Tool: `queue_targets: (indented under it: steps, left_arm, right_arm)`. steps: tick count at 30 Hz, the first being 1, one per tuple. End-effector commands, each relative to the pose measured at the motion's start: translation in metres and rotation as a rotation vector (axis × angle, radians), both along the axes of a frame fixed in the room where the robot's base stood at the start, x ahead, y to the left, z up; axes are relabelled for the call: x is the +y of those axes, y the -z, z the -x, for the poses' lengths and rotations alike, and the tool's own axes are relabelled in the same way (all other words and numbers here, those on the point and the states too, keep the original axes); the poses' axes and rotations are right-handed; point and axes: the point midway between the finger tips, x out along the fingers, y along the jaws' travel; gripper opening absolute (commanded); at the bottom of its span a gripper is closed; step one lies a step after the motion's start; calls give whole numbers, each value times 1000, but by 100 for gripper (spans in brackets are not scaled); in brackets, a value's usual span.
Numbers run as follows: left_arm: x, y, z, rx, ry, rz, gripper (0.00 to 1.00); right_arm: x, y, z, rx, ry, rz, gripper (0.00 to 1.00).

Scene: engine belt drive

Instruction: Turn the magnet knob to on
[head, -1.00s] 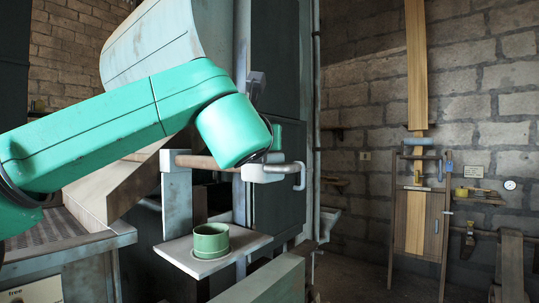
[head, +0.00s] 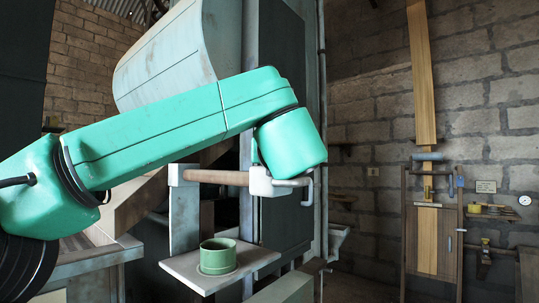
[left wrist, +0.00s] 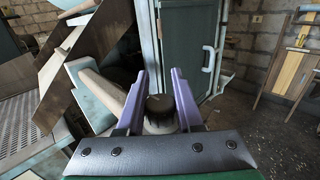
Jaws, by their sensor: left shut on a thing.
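A dark round knob (left wrist: 160,106) on a pale round base shows in the left wrist view, between the two purple fingers of my left gripper (left wrist: 158,88). The gripper is shut on this knob, with a finger on each side. Any on or off marking is not readable. In the head view my teal left arm crosses from the left, and its bent end hides the gripper and the knob. My right gripper is in neither view.
A brown roller (head: 217,177) ends at a white block (head: 262,181) with a bent handle, just below my arm. A green cup (head: 218,257) stands on a small shelf (head: 245,262). A wooden board (head: 422,75) hangs on the block wall at right.

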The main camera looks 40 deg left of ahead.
Motion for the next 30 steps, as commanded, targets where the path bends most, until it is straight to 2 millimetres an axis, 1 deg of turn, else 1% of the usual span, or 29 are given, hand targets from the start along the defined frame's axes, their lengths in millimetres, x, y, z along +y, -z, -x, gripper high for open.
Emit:
queue_targets:
  steps: [1, 2, 3, 4, 13, 17, 20, 23, 30]
  left_arm:
    - [0, 1, 0, 3, 0, 0, 0]
    - [0, 1, 0, 3, 0, 0, 46]
    - [0, 1, 0, 3, 0, 0, 62]
    - [0, 1, 0, 2, 0, 1, 65]
    - [0, 0, 0, 1, 1, 0, 65]
    - [-7, 1, 6, 0, 2, 0, 65]
    - [-20, 2, 18, 0, 2, 0, 65]
    - [-37, 1, 33, -1, 3, -1, 65]
    - [-83, 0, 75, 1, 4, -2, 65]
  right_arm:
    - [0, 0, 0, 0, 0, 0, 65]
    - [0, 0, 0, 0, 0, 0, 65]
    - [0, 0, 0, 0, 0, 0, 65]
    - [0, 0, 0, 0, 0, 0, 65]
    - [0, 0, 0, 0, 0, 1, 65]
    - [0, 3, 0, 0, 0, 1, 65]
    - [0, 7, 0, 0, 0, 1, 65]
    - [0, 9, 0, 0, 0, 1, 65]
    - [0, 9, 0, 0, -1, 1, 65]
